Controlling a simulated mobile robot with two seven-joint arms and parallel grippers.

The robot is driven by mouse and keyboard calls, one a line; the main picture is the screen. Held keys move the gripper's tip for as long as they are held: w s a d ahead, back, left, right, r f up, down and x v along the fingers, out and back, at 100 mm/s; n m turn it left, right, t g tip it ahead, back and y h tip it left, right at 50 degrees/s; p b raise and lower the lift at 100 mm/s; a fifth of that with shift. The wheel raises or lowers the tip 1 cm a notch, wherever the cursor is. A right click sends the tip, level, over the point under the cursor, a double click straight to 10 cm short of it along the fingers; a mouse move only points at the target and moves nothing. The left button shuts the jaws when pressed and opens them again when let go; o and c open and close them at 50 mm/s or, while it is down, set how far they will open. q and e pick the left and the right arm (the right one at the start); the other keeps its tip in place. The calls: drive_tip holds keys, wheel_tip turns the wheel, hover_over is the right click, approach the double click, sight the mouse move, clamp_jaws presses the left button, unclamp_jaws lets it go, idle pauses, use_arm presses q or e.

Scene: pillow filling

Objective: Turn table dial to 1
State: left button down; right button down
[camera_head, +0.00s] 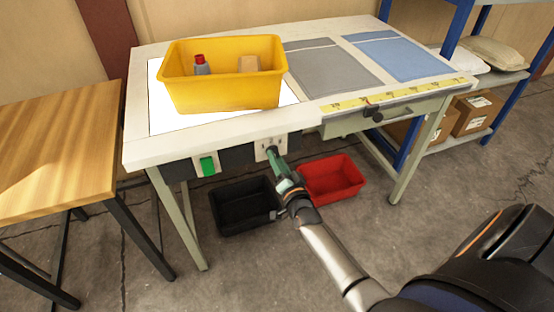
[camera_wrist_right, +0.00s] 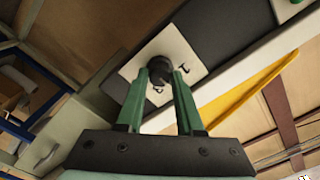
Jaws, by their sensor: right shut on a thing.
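The table dial is a dark round knob (camera_wrist_right: 160,70) on a pale plate (camera_wrist_right: 186,62) with small dark marks, in the right wrist view. In the head view the plate (camera_head: 262,148) sits on the front edge of the table (camera_head: 150,150). My right gripper (camera_wrist_right: 160,80) has its green fingers on both sides of the knob and is shut on it. In the head view the right gripper (camera_head: 274,154) reaches the plate and hides most of the dial. The dial's setting cannot be read. My left gripper is not in view.
A green switch (camera_head: 208,166) is left of the dial. A yellow bin (camera_head: 222,92) holding a red-capped bottle stands on the table. A black bin (camera_head: 243,206) and a red bin (camera_head: 333,178) are on the floor below. A wooden table (camera_head: 60,140) stands at left.

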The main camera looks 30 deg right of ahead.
use_arm(q)
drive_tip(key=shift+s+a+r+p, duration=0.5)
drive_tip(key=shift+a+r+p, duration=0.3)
drive_tip(key=shift+p, duration=0.7)
use_arm(e)
drive_tip(key=shift+n, duration=4.6)
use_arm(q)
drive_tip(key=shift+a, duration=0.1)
use_arm(e)
drive_tip(key=c, duration=0.5)
unclamp_jaws()
drive_tip(key=shift+c, duration=0.2)
